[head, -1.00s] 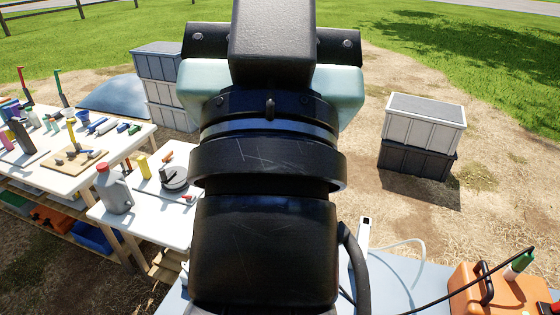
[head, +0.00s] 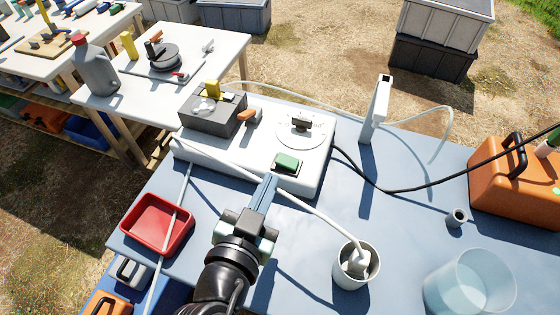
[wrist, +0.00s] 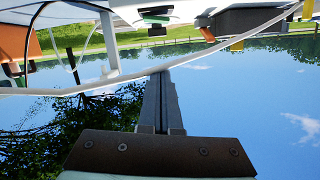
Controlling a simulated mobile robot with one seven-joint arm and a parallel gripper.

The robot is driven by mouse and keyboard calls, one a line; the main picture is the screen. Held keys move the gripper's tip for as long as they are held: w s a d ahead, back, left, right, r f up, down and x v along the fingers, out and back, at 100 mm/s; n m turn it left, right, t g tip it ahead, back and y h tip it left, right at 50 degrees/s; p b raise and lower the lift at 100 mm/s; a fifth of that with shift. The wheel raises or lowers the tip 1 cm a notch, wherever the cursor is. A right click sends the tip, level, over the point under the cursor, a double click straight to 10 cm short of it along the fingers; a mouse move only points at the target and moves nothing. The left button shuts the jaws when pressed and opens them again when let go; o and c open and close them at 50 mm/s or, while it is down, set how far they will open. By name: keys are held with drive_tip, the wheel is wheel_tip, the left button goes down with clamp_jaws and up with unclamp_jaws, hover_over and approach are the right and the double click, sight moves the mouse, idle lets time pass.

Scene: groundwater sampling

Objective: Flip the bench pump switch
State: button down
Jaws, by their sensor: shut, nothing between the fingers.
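The bench pump is a white unit (head: 235,160) on the blue-topped table, with a grey box, a round dial (head: 300,127) and a green rocker switch (head: 287,163) at its front right corner. The switch also shows in the upside-down wrist view (wrist: 156,31), beyond my fingertips. My gripper (head: 269,180) is shut and empty, its fingers together just in front of the switch. In the wrist view my fingertips (wrist: 160,74) look apart from the switch. The pale hose crosses close to the fingertips; whether they touch it I cannot tell.
The pale hose (head: 315,212) runs from the pump into a metal cup (head: 356,268). A red tray (head: 156,225) lies left of my gripper. A clear beaker (head: 470,285), a small grey cup (head: 456,218) and an orange case (head: 515,180) stand right. A black cable crosses the table.

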hover_over(282, 157)
drive_tip(key=s, duration=0.3)
wheel_tip(282, 157, down, 2)
drive_tip(key=shift+s+d+f+p, duration=0.1)
drive_tip(key=shift+s+d+p, duration=0.05)
drive_tip(key=shift+p, duration=0.2)
drive_tip(key=f, duration=0.2)
drive_tip(key=shift+w+a+f+b, duration=0.2)
drive_tip(key=shift+w+f+b, duration=0.1)
drive_tip(key=shift+b, duration=0.1)
drive_tip(key=shift+a+f, duration=0.1)
drive_tip(key=shift+f, duration=0.65)
drive_tip(key=shift+a+f+n+b, duration=0.2)
drive_tip(key=shift+f+n+b, duration=0.4)
drive_tip(key=shift+b, duration=0.45)
drive_tip(key=shift+r, duration=0.15)
drive_tip(key=r+p, duration=0.3)
drive_tip(key=r, duration=0.1)
drive_tip(key=shift+w+a+r, duration=0.1)
drive_tip(key=shift+w+a, duration=0.15)
drive_tip(key=a+v, duration=0.1)
drive_tip(key=v, duration=0.9)
